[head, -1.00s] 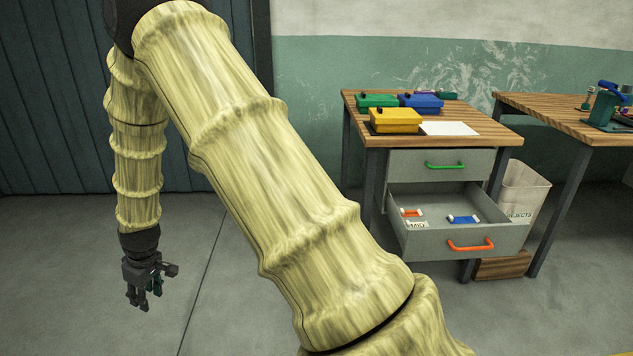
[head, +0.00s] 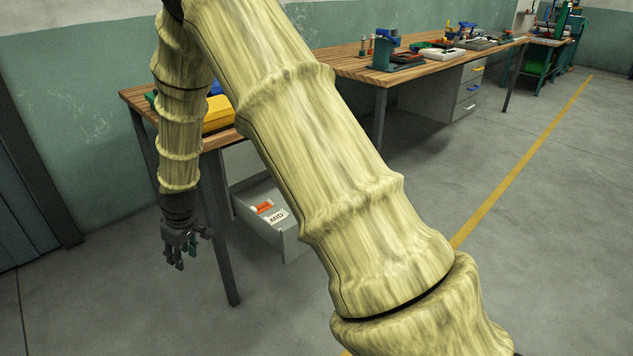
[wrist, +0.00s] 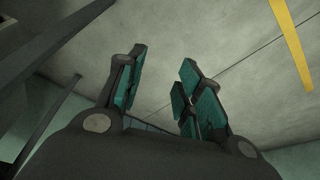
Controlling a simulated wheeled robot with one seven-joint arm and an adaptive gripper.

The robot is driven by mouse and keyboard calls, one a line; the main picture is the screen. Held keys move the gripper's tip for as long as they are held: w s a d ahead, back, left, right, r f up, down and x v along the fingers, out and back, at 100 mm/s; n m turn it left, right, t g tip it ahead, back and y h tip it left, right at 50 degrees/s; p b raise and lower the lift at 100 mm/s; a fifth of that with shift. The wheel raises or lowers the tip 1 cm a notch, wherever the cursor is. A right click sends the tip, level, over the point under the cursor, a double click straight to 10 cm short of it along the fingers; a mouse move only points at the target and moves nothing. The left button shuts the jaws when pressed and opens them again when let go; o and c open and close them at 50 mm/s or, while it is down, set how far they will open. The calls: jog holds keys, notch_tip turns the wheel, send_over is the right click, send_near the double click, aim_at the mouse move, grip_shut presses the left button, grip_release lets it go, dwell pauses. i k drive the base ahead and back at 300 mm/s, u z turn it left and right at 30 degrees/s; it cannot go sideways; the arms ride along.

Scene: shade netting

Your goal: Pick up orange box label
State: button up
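An orange label (head: 264,207) lies in the open drawer (head: 291,246) of the near table, in the head view. A white card reading MID (head: 277,217) is beside it. My gripper (head: 177,263) hangs pointing down in front of the table's left part, apart from the drawer and its contents. In the wrist view my gripper (wrist: 160,95) has its fingers spread with a gap between them, nothing held, above grey floor. My arm hides the right part of the drawer and much of the tabletop.
A yellow box (head: 217,118) stands on the wooden table (head: 133,96), whose front leg (head: 220,235) is close to my gripper. A long workbench (head: 350,68) runs to the right along the wall. The floor (head: 560,230) on the right is clear.

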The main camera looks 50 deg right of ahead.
aim_at(269, 204)
jog(key=z, duration=0.65)
jog(key=i, duration=0.95)
jog(key=z, duration=0.1)
